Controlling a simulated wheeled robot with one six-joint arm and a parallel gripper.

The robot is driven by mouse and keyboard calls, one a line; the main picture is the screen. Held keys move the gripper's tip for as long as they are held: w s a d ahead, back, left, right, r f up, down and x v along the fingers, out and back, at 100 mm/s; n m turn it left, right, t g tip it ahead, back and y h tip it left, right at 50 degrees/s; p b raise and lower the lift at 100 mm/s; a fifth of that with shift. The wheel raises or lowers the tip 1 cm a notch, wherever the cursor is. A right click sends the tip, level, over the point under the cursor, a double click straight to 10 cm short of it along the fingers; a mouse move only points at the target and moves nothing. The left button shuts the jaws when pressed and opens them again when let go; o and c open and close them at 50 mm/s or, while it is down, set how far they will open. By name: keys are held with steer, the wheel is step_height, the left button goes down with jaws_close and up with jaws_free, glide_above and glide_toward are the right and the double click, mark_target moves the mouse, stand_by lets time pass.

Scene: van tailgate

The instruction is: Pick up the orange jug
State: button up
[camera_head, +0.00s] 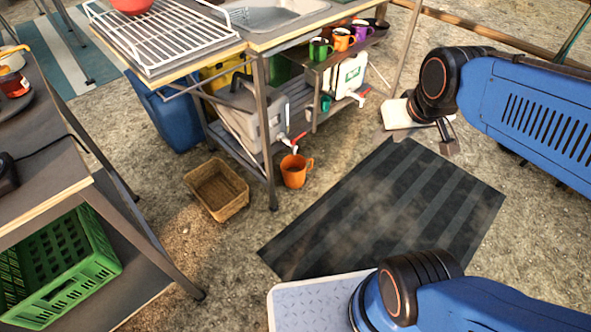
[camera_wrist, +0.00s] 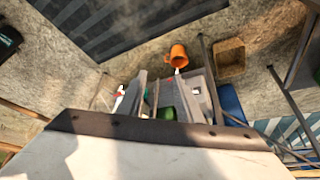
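The orange jug (camera_head: 295,171) stands upright on the gravelly ground beside a front leg of the sink table, its handle to the right. It also shows in the wrist view (camera_wrist: 177,55), above the middle of the picture. My gripper (camera_head: 449,146) is at the upper right in the head view, seen side-on below my blue arm. It is well apart from the jug, and nothing can be seen held in it. Its fingers cannot be clearly made out in either view.
A wicker basket (camera_head: 217,190) lies left of the jug. The sink table (camera_head: 262,38) rises behind it, with a grey container (camera_head: 245,122) and a white canister (camera_head: 348,77) below. A dark striped mat (camera_head: 385,215) lies to the right. A green crate (camera_head: 60,268) is at lower left.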

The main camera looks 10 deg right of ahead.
steer(key=w+f+t, duration=0.1)
steer(key=w+f, duration=0.3)
steer(key=w, duration=0.7)
steer(key=t+y, duration=0.1)
steer(key=t, duration=0.6)
glide_above(312, 164)
steer(key=s+d, duration=0.2)
steer(key=s, duration=1.3)
step_height(312, 164, down, 54)
steer(key=shift+n, duration=0.3)
steer(key=shift+a+f+x, duration=0.1)
steer(key=shift+a+x, duration=0.1)
steer(key=shift+x, duration=4.15)
steer(key=shift+a+f+x, duration=0.15)
steer(key=shift+x, duration=4.2)
steer(key=shift+s, duration=0.15)
